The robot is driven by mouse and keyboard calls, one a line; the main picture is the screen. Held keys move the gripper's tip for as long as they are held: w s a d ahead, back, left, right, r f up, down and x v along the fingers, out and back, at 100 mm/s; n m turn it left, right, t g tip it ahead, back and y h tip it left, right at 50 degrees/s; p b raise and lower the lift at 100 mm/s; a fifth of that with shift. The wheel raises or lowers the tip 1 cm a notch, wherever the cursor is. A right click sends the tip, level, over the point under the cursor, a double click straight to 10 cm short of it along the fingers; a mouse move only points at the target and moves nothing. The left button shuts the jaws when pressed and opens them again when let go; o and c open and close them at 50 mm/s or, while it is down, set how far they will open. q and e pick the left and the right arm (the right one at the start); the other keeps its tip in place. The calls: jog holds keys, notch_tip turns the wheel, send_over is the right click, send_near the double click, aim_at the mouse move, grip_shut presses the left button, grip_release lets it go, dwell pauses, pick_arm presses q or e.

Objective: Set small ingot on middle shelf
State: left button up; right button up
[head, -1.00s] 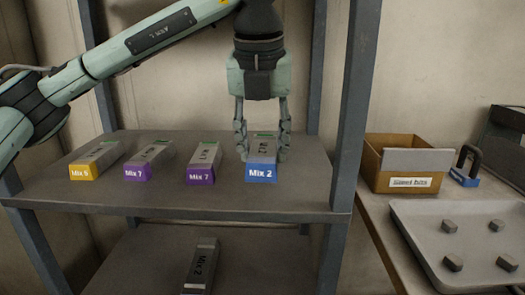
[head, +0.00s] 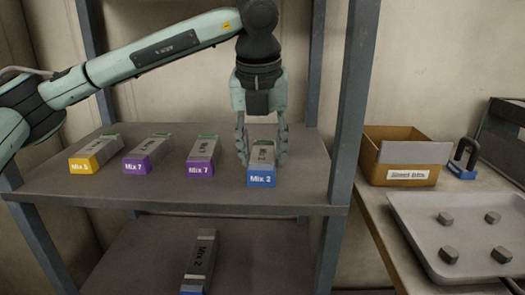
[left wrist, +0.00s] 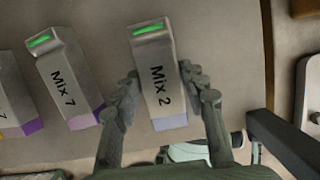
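An ingot labelled Mix 2 (head: 262,168), grey with a blue front and green top mark, is at the right of the upper visible shelf (head: 110,194). My left gripper (head: 262,155) points down with a finger on each side of it and looks shut on it. In the left wrist view, the fingertips are at the sides of this ingot (left wrist: 158,85). Whether it rests on the board or hangs just above it is unclear. Another Mix 2 ingot (head: 199,262) lies on the lower shelf (head: 130,265). My right gripper is not in view.
Left of the held ingot stand two purple-fronted Mix 7 ingots (head: 202,158) (head: 147,156) and a yellow-fronted Mix 5 ingot (head: 95,156). A grey upright (head: 345,130) is at the right. Beyond it are an open box (head: 404,177) and a tray (head: 470,270) with several small blocks.

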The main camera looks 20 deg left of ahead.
aim_at(262, 156)
pick_arm(q)
jog(key=o, duration=0.4)
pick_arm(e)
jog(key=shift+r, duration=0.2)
pick_arm(q)
jog(key=shift+r, duration=0.1)
jog(key=shift+r, duration=0.1)
jog(key=shift+s+r, duration=0.1)
jog(key=shift+r, duration=0.2)
jog(key=shift+s+d+r+b, duration=0.25)
jog(key=shift+s+r+b, duration=0.25)
jog(key=shift+s+r, duration=0.45)
jog(key=s, duration=0.3)
jog(key=s+d+b, duration=0.1)
jog(key=s, duration=0.3)
jog(key=s+d+b, duration=0.1)
jog(key=s, duration=0.2)
jog(key=shift+s+r, duration=0.15)
jog(key=shift+s, duration=0.15)
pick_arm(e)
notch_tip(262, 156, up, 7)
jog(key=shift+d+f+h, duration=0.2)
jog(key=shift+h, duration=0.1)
